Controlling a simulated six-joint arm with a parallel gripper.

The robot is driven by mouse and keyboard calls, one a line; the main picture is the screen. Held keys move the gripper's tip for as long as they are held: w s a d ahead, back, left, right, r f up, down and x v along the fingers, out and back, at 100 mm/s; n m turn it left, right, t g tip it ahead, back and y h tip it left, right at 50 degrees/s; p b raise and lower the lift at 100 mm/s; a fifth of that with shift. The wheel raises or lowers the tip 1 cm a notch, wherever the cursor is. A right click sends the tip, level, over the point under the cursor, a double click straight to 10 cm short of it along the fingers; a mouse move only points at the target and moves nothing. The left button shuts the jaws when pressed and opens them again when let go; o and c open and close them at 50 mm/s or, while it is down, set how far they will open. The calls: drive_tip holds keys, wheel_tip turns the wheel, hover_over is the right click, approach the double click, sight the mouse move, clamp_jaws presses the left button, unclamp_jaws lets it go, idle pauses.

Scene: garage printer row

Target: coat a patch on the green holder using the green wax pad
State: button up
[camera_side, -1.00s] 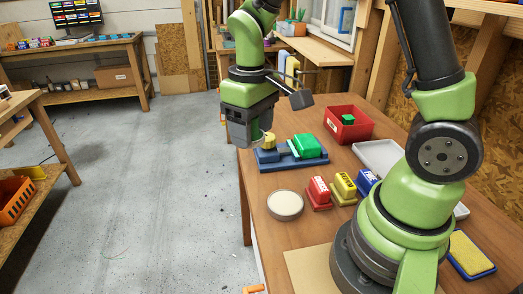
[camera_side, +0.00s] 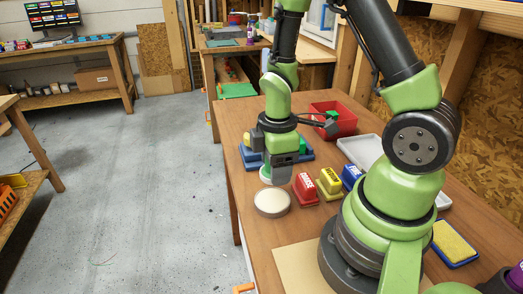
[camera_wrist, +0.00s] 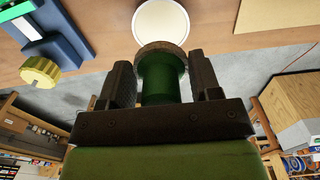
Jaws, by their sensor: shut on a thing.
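My gripper (camera_side: 280,172) is shut on a green round-handled pad with a brownish rim, likely the green wax pad (camera_wrist: 162,78); the wrist view shows it upright between both jaws (camera_wrist: 160,85). In the side view its pale lower end is just behind the round cream-topped dish (camera_side: 272,203). The dish also shows just beyond the pad in the wrist view (camera_wrist: 160,20); I cannot tell whether they touch. A green block, likely the green holder (camera_side: 302,146), sits on a blue base (camera_side: 308,156), mostly hidden behind my gripper. A yellow knob (camera_side: 256,141) is at its left.
Red (camera_side: 305,189), yellow (camera_side: 330,184) and blue (camera_side: 351,176) blocks stand right of the dish. A red bin (camera_side: 345,123) with a green block is behind. A grey tray (camera_side: 362,150) lies further right. The table's left edge is close to the dish.

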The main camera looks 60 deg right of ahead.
sight(274, 199)
drive_tip(key=shift+f, duration=2.95)
drive_tip(key=shift+f, duration=0.45)
drive_tip(key=shift+r, duration=3.5)
